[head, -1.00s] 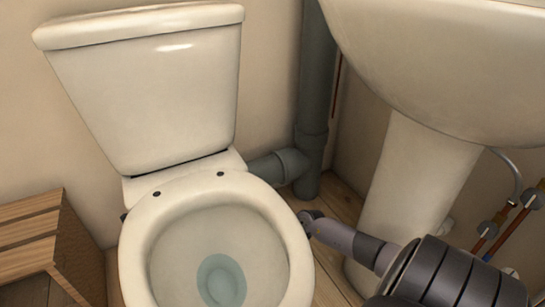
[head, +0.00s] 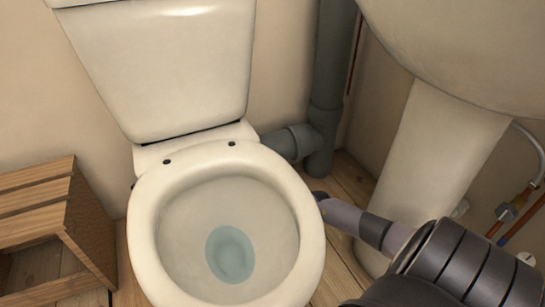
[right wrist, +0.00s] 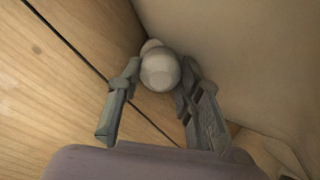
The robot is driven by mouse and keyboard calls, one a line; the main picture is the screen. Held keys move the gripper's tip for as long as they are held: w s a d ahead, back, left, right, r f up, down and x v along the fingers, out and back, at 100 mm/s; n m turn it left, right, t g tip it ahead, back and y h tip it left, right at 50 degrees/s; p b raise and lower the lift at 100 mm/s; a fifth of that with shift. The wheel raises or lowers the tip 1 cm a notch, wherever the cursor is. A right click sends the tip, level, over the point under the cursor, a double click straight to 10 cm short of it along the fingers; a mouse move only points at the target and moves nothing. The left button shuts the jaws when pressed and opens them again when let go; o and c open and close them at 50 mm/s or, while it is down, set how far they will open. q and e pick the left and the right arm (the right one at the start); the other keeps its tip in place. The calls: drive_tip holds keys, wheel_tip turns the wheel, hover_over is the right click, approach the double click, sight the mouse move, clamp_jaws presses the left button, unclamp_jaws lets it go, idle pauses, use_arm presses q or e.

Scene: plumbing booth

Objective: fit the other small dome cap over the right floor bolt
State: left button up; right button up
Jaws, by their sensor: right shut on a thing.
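In the right wrist view, my right gripper (right wrist: 160,78) is shut on a small white dome cap (right wrist: 157,70), with one finger on each side of it. Another small pale rounded shape (right wrist: 150,46) shows just beyond the cap; I cannot tell whether it is the bolt or part of the foot. The pale toilet base (right wrist: 225,45) rises close on the right of the cap. In the head view, the right gripper (head: 320,196) is low beside the right side of the toilet bowl (head: 312,235), and the cap is hidden. The right floor bolt is not clearly visible. My left gripper is out of view.
A grey waste pipe (head: 325,100) is behind. A wooden crate (head: 75,215) stands left of the toilet. A narrow strip of plank floor (head: 345,180) lies between toilet and pedestal.

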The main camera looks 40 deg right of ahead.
drive_tip(key=shift+a+f, duration=0.2)
drive_tip(key=shift+a, duration=0.05)
drive_tip(key=o, duration=0.7)
drive_tip(key=shift+a+f, duration=0.1)
drive_tip(key=shift+a, duration=0.1)
drive_tip(key=shift+o, duration=0.6)
drive_tip(key=shift+d, duration=0.1)
